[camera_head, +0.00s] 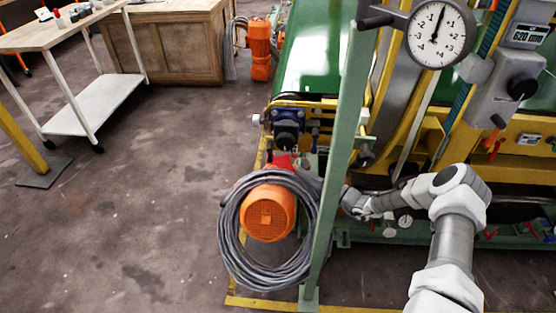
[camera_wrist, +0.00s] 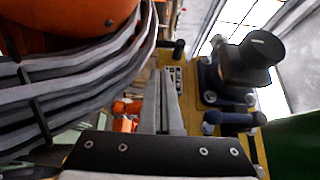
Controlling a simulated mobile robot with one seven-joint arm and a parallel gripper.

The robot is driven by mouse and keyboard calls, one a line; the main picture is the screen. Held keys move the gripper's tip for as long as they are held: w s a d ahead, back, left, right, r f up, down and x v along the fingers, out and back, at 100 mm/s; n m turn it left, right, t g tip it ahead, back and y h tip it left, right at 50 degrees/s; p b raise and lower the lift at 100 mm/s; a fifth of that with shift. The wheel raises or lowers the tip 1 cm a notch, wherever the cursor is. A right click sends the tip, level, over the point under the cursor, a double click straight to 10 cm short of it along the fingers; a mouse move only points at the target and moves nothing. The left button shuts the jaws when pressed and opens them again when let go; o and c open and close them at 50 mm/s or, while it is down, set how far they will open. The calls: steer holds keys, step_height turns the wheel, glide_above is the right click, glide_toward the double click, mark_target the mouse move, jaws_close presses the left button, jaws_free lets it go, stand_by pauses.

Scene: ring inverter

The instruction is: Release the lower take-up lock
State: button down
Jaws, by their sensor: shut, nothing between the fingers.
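My gripper shows in the wrist view, its two grey fingers (camera_wrist: 165,88) shut together and empty beyond the black mounting plate. In the head view my arm reaches left towards the green upright post, which hides part of its end. Beyond and right of the fingers in the wrist view is a blue fitting with a large black knob (camera_wrist: 248,62); they look apart. A dark blue and black fitting (camera_head: 288,128) also shows above the orange motor in the head view. No label is readable, so I cannot tell which part is the lower take-up lock.
A grey cable coil (camera_head: 228,240) surrounds the orange motor (camera_head: 270,212); in the wrist view the coil (camera_wrist: 75,75) lies close left of the fingers. The green post (camera_head: 338,150) stands before the machine. A dial gauge (camera_head: 437,34) is upper right.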

mark_target(270, 152)
steer(key=b+x, duration=0.3)
steer(key=x, duration=0.7)
stand_by(0.4)
steer(key=shift+a+f, duration=0.5)
steer(key=shift+a, duration=0.1)
steer(key=shift+d+b, duration=0.1)
steer(key=shift+b, duration=0.2)
